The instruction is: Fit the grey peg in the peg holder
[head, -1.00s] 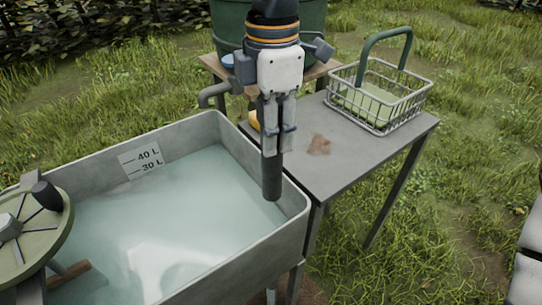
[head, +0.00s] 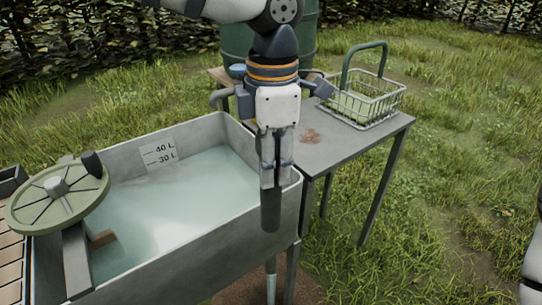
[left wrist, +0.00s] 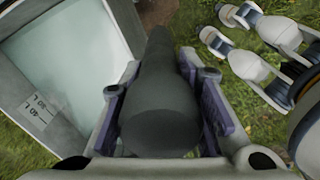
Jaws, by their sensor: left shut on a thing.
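The grey peg (head: 270,212) is a dark, rounded cylinder, hanging upright and pointing down in the head view. My left gripper (head: 272,178) is shut on its upper part. The peg's lower end shows in front of the basin's right front wall, and I cannot tell its exact distance from it. In the left wrist view the peg (left wrist: 160,105) lies between the two fingers, with grass and the basin's edge beyond. My right gripper (left wrist: 214,22) shows at the upper right there, its two fingers apart and empty. I cannot make out the peg holder in either view.
The metal basin (head: 190,262) holds water and has a green handwheel (head: 58,192) at its left. A grey table (head: 345,148) behind it carries a wire basket (head: 372,112). A green barrel (head: 235,42) stands behind. Open grass lies to the right.

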